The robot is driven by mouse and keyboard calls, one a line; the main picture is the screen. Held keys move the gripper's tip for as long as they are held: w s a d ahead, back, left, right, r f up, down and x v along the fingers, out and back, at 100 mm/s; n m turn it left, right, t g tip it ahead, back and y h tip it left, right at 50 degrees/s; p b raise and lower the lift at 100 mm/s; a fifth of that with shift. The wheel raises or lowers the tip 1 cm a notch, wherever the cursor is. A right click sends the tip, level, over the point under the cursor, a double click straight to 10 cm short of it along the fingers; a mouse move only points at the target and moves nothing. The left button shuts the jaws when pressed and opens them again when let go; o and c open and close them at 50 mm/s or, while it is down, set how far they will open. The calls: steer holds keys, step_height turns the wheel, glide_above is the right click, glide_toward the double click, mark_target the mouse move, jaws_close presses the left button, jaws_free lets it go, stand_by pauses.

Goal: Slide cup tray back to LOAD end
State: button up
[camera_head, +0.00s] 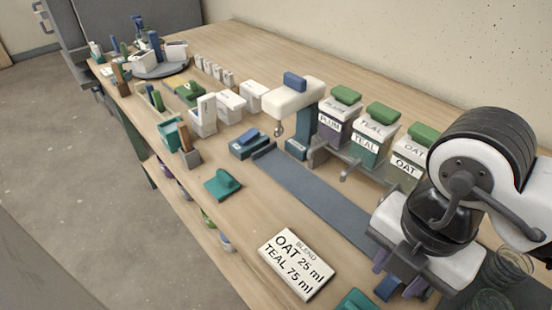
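A dark grey-blue track (318,195) runs diagonally along the bench, from the middle toward the lower right under my arm. A small blue block-like piece with a raised top (249,144) sits at the track's far left end; it may be the cup tray, but I cannot be sure. No LOAD marking is readable. My gripper (400,287) is at the lower right, over the near end of the track and well apart from the blue piece. Purple and blue parts show at its tip; I cannot tell whether they are its fingers or things beneath. Its opening is unclear.
A white dispenser head (293,97) on a blue column stands beside the track. Labelled buckets PLUM (331,125), TEAL (371,143) and OAT (406,167) line the back. A BLEND card (297,263) and a teal block (223,184) lie in front. Bare wood lies between them.

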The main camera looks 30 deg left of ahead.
steer(key=shift+r+p, duration=2.1)
steer(key=shift+r, duration=1.5)
steer(key=shift+f, duration=0.1)
